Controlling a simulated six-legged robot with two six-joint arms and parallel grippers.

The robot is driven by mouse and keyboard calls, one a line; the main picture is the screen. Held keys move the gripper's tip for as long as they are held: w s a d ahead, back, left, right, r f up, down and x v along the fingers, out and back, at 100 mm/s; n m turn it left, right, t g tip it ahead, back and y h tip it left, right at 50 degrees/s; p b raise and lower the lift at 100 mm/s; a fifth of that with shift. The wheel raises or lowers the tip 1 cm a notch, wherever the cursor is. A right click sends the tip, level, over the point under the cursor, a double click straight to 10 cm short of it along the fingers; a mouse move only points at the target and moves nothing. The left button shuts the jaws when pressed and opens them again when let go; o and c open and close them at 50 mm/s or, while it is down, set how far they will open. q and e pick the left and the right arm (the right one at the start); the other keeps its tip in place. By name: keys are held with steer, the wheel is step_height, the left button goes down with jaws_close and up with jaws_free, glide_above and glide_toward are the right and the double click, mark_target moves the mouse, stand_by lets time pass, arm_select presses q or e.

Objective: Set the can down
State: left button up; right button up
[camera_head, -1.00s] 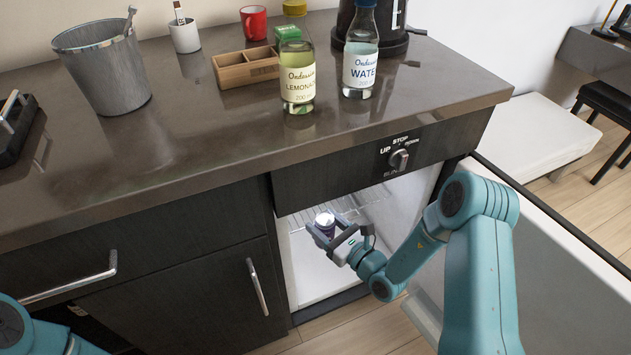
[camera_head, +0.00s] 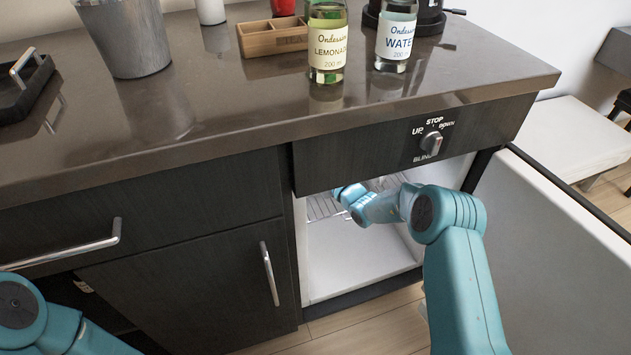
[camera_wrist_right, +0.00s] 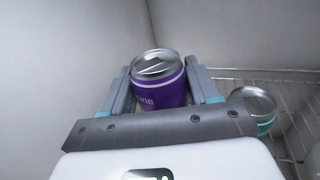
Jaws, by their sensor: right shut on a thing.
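A purple can (camera_wrist_right: 161,82) with a silver lid is between the fingers of my right gripper (camera_wrist_right: 163,92) in the right wrist view. The gripper is shut on it. In the head view my right arm reaches into the open mini fridge (camera_head: 358,262) under the counter. The gripper and the can are hidden there behind the cabinet front. A wire shelf (camera_wrist_right: 287,110) is right of the can in the wrist view. I cannot tell whether the can touches a surface. My left gripper is not in view; only part of my left arm shows.
A second can (camera_wrist_right: 256,105) with a teal band stands close to the right of the gripper. The white fridge wall (camera_wrist_right: 75,60) is on the left. The open fridge door (camera_head: 560,250) is to the right. Two bottles, lemonade (camera_head: 327,40) and water (camera_head: 396,38), stand on the counter.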

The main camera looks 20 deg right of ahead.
step_height(320, 180, down, 6)
steer(key=b, duration=0.3)
steer(key=shift+w, duration=0.15)
steer(key=shift+w+r, duration=0.15)
steer(key=shift+r, duration=0.15)
steer(key=o, duration=1.2)
steer(key=shift+f, duration=0.2)
